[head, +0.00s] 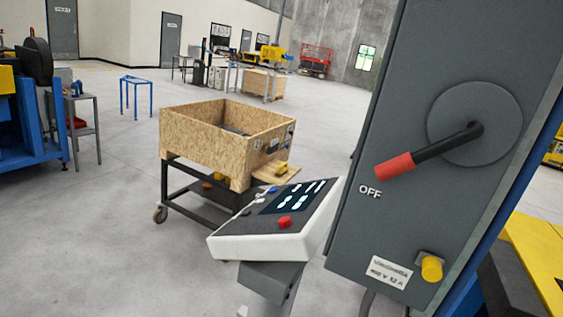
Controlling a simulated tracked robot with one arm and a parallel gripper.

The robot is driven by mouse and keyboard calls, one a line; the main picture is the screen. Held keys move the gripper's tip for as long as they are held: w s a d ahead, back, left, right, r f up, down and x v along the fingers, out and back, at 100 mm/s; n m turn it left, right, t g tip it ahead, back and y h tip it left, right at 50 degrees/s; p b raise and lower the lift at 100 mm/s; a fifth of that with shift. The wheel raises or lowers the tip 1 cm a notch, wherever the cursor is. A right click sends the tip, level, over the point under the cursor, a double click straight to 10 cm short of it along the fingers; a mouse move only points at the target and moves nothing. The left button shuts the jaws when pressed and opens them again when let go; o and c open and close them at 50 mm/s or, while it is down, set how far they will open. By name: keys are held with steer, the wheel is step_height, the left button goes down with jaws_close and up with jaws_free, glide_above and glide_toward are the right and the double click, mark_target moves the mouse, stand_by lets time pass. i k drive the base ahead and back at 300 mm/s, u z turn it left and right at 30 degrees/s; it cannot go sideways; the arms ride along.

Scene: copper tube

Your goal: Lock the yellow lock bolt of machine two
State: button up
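The yellow lock bolt (431,268) sticks out near the lower right of a grey switch box (375,235) on the right of the view. Above it, a black lever with a red handle (396,166) on a round grey disc (492,110) points down and left, toward the word OFF. A white label (388,272) is left of the bolt. I cannot tell from the picture whether the bolt is locked. My gripper is not in view, and nothing is seen touching the bolt or the lever.
A control panel (222,243) with a display and red button stands just left of the switch box. Behind it is a wooden crate (190,138) on a wheeled black frame. A blue machine (32,130) stands far left. The floor at lower left is clear.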

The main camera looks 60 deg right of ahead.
mark_target(432, 266)
steer(key=z, duration=1.55)
